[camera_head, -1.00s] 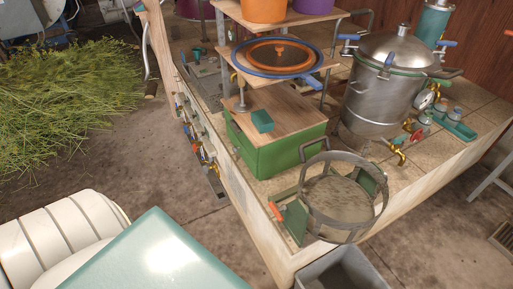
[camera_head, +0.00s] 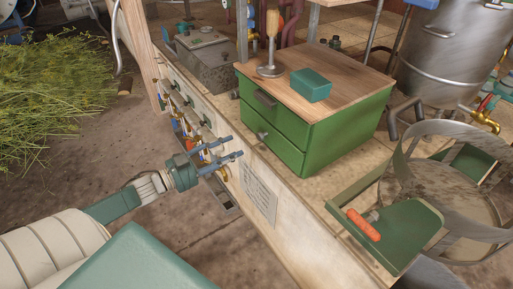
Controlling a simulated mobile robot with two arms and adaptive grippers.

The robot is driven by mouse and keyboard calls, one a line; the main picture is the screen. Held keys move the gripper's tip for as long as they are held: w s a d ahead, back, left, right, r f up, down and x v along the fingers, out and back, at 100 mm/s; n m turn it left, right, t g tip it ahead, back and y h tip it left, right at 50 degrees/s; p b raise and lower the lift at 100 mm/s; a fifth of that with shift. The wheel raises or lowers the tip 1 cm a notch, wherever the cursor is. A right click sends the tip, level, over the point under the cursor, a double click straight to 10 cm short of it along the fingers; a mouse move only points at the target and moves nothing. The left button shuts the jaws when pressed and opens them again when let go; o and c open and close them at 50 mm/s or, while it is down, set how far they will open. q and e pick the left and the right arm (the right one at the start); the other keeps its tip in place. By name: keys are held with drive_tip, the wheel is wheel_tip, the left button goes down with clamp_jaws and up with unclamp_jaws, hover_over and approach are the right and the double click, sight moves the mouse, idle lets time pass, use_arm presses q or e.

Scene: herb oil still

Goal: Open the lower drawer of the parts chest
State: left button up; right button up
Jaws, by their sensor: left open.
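The green parts chest (camera_head: 348,128) stands on the workbench with its drawer fronts facing left. Its upper drawer (camera_head: 275,116) has a dark bar handle (camera_head: 265,98). Its lower drawer (camera_head: 278,150) has a small round knob (camera_head: 262,135). Both drawers look shut. My left gripper (camera_head: 236,147) is open and empty, in front of the bench's side. In the picture its fingertips are a little left of the lower knob; I cannot tell the exact gap. My right gripper is out of view.
A teal box (camera_head: 310,85) and a wooden-handled tool (camera_head: 271,45) stand on the chest's wooden top. A green holder with an orange handle (camera_head: 363,225) and a metal basket (camera_head: 455,190) are at right. Valves (camera_head: 184,125) line the bench side.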

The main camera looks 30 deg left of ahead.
sight(258, 137)
use_arm(q)
drive_tip(key=b+x, duration=0.2)
drive_tip(key=x, duration=0.8)
drive_tip(key=shift+w, duration=0.2)
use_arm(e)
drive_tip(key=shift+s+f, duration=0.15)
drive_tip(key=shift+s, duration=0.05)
use_arm(q)
drive_tip(key=shift+c, duration=0.3)
clamp_jaws()
